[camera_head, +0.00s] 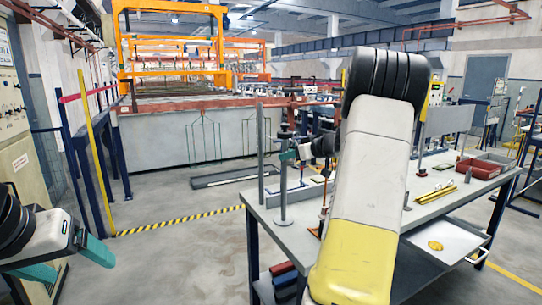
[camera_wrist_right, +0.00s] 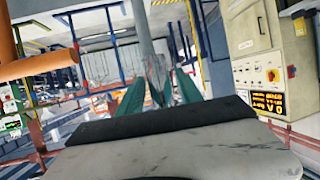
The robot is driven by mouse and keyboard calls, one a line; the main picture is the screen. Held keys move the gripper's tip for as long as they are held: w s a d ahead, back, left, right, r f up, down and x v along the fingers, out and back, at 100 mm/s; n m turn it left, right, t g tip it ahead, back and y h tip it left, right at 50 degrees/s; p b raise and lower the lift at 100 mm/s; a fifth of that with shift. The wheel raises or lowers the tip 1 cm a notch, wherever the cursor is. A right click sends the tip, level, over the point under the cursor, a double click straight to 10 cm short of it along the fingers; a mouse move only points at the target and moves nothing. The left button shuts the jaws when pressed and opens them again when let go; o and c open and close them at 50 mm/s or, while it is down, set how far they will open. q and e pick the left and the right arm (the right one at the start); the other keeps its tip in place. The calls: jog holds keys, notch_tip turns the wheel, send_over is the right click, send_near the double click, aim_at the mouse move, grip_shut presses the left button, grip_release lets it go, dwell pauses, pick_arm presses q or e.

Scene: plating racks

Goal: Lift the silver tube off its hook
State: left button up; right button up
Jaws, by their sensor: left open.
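In the head view my right arm crosses the middle, and its gripper (camera_head: 289,156) is partly hidden, its teal fingertips close to a grey upright tube (camera_head: 283,190) above the bench. In the right wrist view a silver-grey tube (camera_wrist_right: 147,45) stands nearly upright between the teal fingers of my right gripper (camera_wrist_right: 161,80). I cannot tell whether the fingers press on it. Its hook cannot be made out. Another tall grey upright (camera_head: 261,150) stands just left of it. My left gripper (camera_head: 68,262) is open and empty at the lower left, away from the bench.
The grey bench (camera_head: 420,210) holds a yellow bar (camera_head: 436,193), a red-brown bin (camera_head: 478,168) and small parts. A white tray (camera_head: 447,240) sits lower at its front right. A long grey tank (camera_head: 185,137) stands behind. The floor left of the bench is mostly clear.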

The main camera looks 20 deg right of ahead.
grip_shut()
jog(key=shift+c, duration=2.2)
grip_release()
grip_shut()
jog(key=shift+s+r, duration=0.2)
jog(key=shift+r, duration=0.3)
jog(key=shift+s+r, duration=0.1)
jog(key=shift+s, duration=0.1)
jog(key=shift+s+r, duration=0.25)
jog(key=shift+s, duration=0.05)
jog(key=shift+s, duration=0.15)
